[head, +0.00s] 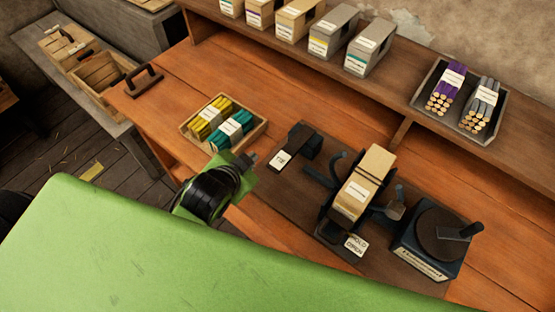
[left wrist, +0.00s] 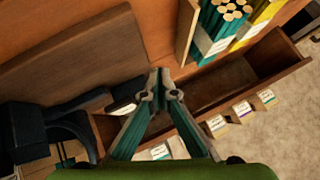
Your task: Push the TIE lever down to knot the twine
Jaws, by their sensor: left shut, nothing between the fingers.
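The TIE lever (head: 302,144) is a dark piece with a white TIE label (head: 280,160), on the brown base board left of the press. My left gripper (head: 252,159) is shut and empty, just left of the label in the head view; whether it touches the lever cannot be told. In the left wrist view its closed fingertips (left wrist: 161,83) show, with dark curved metal (left wrist: 60,130) to their left. The press (head: 328,222) holds a tan block with white labels (head: 364,180). Twine cannot be made out. My right gripper is not in view.
A wooden tray (head: 260,136) of yellow and teal pencil bundles stands behind my left gripper. A handwheel (head: 440,235) is at right, and a HOLD OPEN tag (head: 356,246) is at the front. Labelled boxes (head: 370,55) and a pencil tray (head: 419,87) line the shelf. My green body covers the lower left.

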